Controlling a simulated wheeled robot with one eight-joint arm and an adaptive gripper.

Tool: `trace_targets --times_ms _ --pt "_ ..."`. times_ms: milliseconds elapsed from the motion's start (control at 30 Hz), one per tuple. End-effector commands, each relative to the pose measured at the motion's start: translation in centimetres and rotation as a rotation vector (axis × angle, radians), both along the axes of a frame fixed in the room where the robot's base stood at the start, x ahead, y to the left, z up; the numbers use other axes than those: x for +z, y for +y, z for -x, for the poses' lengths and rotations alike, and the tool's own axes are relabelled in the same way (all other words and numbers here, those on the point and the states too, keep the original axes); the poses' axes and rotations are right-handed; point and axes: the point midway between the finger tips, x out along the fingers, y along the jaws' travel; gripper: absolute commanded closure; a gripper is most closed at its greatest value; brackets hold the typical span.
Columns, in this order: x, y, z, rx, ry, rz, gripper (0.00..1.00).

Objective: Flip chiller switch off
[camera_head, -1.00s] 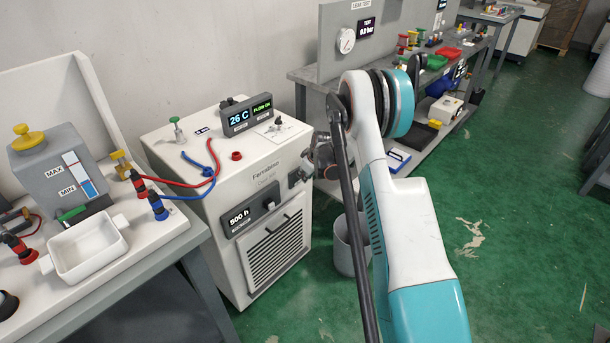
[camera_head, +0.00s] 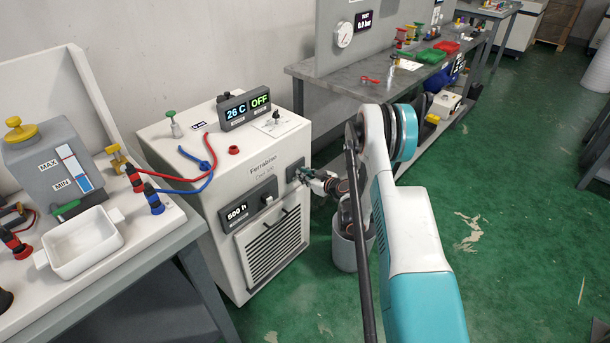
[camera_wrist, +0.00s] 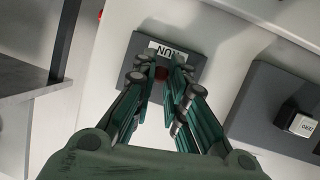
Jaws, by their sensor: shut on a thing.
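The chiller (camera_head: 180,205) is a white cabinet standing left of centre in the head view. The display (camera_head: 246,109) on its top reads "26 C" and "OFF". A dark switch plate (camera_head: 292,173) sits at the right of its front face. In the wrist view the switch plate (camera_wrist: 134,50) carries a label (camera_wrist: 167,50) reading "RUN". In the head view my gripper (camera_head: 306,174) reaches the plate from the right.
A dark panel reading "500 h" (camera_head: 237,215) is left of the switch. A grey bin (camera_head: 345,249) stands on the floor beside the chiller, below my wrist. A grey workbench (camera_head: 340,78) is behind. The left table (camera_head: 150,250) holds a tank and tray.

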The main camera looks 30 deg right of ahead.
Motion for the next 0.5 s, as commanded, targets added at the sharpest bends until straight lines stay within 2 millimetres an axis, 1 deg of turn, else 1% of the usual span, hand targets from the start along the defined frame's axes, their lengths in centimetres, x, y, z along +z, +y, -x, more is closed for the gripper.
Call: trace_targets --times_ms 200,500 --pt "-0.27 0.0 -0.03 0.0 -0.049 -0.018 1.0" --pt "-0.32 0.0 -0.06 0.0 -0.059 -0.021 1.0"
